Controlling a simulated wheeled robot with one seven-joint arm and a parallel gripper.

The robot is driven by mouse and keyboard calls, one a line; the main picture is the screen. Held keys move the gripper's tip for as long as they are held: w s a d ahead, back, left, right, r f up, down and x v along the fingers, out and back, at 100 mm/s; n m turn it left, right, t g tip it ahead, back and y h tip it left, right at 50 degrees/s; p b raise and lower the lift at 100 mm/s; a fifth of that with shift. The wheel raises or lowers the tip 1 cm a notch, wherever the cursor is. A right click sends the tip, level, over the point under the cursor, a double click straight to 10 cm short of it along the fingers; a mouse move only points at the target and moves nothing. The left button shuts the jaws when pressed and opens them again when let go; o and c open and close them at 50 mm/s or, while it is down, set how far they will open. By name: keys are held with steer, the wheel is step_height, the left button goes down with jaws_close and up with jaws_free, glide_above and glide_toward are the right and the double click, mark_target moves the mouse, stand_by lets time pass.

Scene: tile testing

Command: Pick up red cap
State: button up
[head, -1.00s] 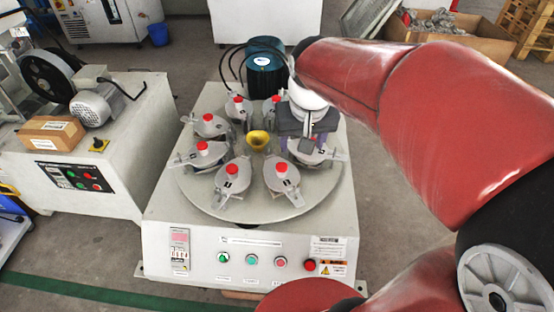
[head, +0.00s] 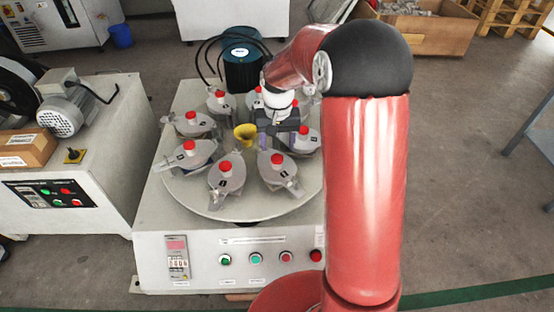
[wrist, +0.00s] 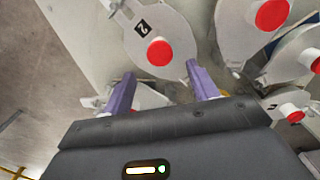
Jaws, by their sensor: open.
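Several red caps sit on grey lidded jars in a ring on the round turntable (head: 240,212). Among them are a front cap (head: 225,166), a front-right cap (head: 277,159), a right cap (head: 303,130) and a left cap (head: 188,146). My gripper (head: 278,143) is over the turntable's right side, beside the yellow funnel (head: 245,133). In the wrist view, my gripper's purple fingers (wrist: 162,85) are apart and empty. A red cap (wrist: 160,52) on a numbered lid shows just beyond the gap between them. I cannot tell which jar of the head view this is.
More capped jars stand close by, with one red cap (wrist: 272,14) at upper right in the wrist view. A dark teal motor (head: 243,65) with black cables stands behind the turntable. The white control panel (head: 235,262) is at the front. Open floor lies right.

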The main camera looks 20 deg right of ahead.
mark_target(277, 157)
steer(key=f, duration=0.4)
steer(key=shift+s+a, duration=0.15)
steer(key=shift+s, duration=0.2)
steer(key=c, duration=1)
